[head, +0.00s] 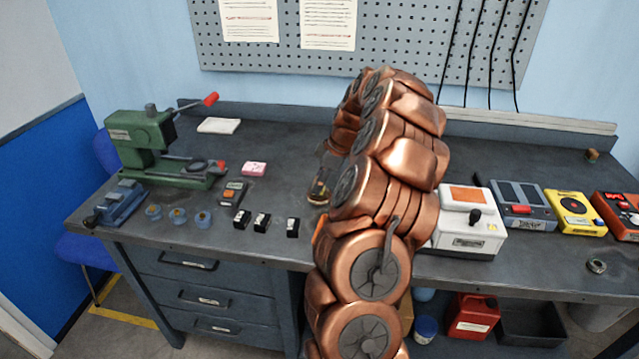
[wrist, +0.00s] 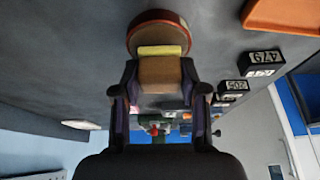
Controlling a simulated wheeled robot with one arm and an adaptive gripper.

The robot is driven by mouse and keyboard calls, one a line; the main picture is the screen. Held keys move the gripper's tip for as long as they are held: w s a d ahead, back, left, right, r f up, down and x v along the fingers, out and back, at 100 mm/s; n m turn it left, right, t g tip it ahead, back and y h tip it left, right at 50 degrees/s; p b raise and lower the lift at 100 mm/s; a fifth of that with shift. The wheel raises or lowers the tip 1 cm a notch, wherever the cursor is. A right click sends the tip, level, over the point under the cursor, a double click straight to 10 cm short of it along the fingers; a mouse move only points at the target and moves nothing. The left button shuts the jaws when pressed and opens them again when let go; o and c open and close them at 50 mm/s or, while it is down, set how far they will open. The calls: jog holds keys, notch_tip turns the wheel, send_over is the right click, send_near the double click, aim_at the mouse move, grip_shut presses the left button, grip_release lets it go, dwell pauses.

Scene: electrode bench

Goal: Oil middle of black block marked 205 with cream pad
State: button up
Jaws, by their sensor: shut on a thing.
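My gripper (wrist: 160,95) is shut on a tan-brown block (wrist: 162,74) with a pale yellow-cream pad (wrist: 163,50) on its far end. The pad lies against the outline of a round reddish-brown dish (wrist: 158,24); I cannot tell whether they touch. The black block marked 205 (wrist: 235,86) stands to the right in the wrist view, apart from my gripper. In the head view it appears to be the middle black block (head: 262,222) of three. My arm hides most of my gripper and the dish there.
A black block marked 479 (wrist: 265,57) stands beside 205, with an orange tray edge (wrist: 285,14) near it. A green press (head: 145,145), blue vise (head: 120,203) and several small round parts are at left. White (head: 470,222) and grey (head: 522,205) boxes stand right of my arm.

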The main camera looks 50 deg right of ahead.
jog(key=shift+r, duration=3.25)
jog(key=w+a+f+m, duration=0.1)
jog(key=w+a, duration=0.3)
jog(key=a, duration=0.5)
jog(key=w+a+m+h, duration=0.1)
jog(key=w+a, duration=0.3)
jog(key=a, duration=0.5)
jog(key=w+a+f+m, duration=0.1)
jog(key=w+a+m, duration=0.1)
jog(key=w+a, duration=0.3)
jog(key=shift+a+f+t+h, duration=0.15)
jog(key=shift+a, duration=1)
jog(key=shift+a+f+t+h, duration=0.15)
jog(key=shift+a, duration=1)
jog(key=a+m, duration=0.1)
jog(key=a, duration=0.2)
jog(key=a+f, duration=0.1)
jog(key=a, duration=0.2)
jog(key=a+f+m+h, duration=0.1)
jog(key=a, duration=0.2)
jog(key=shift+s+a+f+m, duration=0.15)
jog(key=shift+f+m, duration=0.05)
jog(key=shift+m, duration=0.1)
jog(key=shift+s+a+f, duration=0.1)
jog(key=shift+a, duration=0.15)
